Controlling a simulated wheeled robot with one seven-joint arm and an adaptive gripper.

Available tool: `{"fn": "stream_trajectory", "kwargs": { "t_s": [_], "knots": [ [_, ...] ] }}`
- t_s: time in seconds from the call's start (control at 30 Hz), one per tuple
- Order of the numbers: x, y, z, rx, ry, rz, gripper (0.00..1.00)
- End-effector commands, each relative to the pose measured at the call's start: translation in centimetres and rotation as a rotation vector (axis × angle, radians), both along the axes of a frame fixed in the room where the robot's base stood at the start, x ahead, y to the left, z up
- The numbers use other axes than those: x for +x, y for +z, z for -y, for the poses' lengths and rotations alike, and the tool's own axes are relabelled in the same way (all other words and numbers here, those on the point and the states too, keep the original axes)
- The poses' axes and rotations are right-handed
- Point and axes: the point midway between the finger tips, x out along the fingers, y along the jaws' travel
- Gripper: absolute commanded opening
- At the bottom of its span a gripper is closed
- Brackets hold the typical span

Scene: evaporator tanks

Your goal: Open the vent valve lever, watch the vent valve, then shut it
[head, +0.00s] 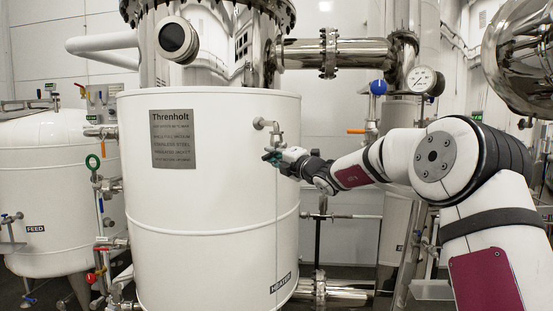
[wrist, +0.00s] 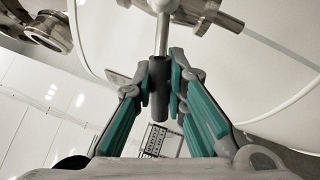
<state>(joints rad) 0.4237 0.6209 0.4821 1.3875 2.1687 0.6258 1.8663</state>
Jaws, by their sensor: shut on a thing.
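The vent valve (head: 262,124) is a small metal fitting on the upper right side of the white heater tank (head: 215,225). Its body (wrist: 200,10) shows at the top of the wrist view. The vent valve lever (wrist: 159,90) is a metal rod with a dark grip, pointing from the valve toward my gripper. My gripper (head: 272,157) is at the tank's side just below the valve. In the wrist view its green-padded fingers (wrist: 162,84) are shut on the dark grip. In the head view the fingers hide the grip.
A pressure gauge (head: 422,79), a blue-knobbed valve (head: 378,88) and an orange-handled lever (head: 357,131) are behind my arm. A horizontal steel pipe (head: 300,53) runs above it. The feed tank (head: 50,190) stands at the left. Thin pipework (head: 318,235) is below my gripper.

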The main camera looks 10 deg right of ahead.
Motion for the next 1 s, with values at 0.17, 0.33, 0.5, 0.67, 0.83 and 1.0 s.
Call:
{"fn": "stream_trajectory", "kwargs": {
  "t_s": [0.17,0.33,0.5,0.67,0.83,1.0],
  "knots": [
    [-0.3,1.2,-0.1,0.129,-0.002,-0.053,0.0],
    [-0.3,1.8,-0.1,0.223,-0.002,-0.095,0.0],
    [-0.2,2.2,-0.1,0.283,-0.002,-0.121,0.0],
    [-0.2,2.3,-0.1,0.312,-0.003,-0.136,0.0],
    [-0.1,2.3,-0.1,0.323,-0.003,-0.14,0.0],
    [-0.1,2.3,-0.1,0.324,-0.002,-0.14,0.0]
  ]
}}
